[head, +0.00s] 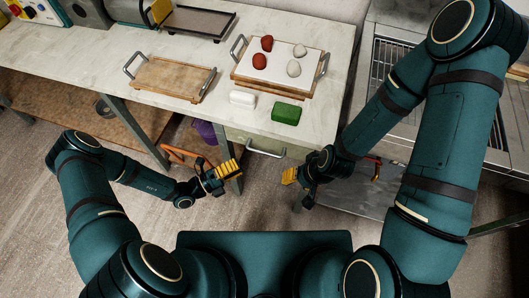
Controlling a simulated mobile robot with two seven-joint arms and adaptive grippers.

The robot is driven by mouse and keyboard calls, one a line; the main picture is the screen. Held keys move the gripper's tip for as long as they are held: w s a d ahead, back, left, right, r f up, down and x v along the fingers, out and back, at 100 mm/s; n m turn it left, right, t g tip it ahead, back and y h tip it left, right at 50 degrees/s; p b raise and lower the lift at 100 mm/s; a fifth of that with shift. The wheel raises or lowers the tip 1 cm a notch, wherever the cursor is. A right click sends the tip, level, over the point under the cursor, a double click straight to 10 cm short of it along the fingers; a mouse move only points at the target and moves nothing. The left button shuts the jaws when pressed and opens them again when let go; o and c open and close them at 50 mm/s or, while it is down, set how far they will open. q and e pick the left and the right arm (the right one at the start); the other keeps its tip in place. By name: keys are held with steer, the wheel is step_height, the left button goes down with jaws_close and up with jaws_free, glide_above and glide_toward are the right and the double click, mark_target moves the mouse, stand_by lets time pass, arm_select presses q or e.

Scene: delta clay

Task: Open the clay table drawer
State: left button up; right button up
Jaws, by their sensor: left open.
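The clay table (190,120) runs across the upper left with a pale top. Its drawer (236,136) sits under the front edge, with a greenish front and a silver bar handle (266,151); it looks shut. My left gripper (226,173) has yellow fingers, is open and empty, and is below and left of the handle, apart from it. My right gripper (290,176) is below and right of the handle, also apart from it; its yellow fingers are too small to judge. The inside of the drawer is hidden.
A white block (242,98) and a green block (287,113) lie on the tabletop above the drawer. A board (312,58) bears red and white lumps. A wooden tray (172,78) is to its left. A purple container (205,131) is under the table.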

mark_target(264, 152)
arm_select(q)
steer(key=x, duration=1)
steer(key=shift+d, duration=0.2)
steer(key=shift+c, duration=0.4)
jaws_close()
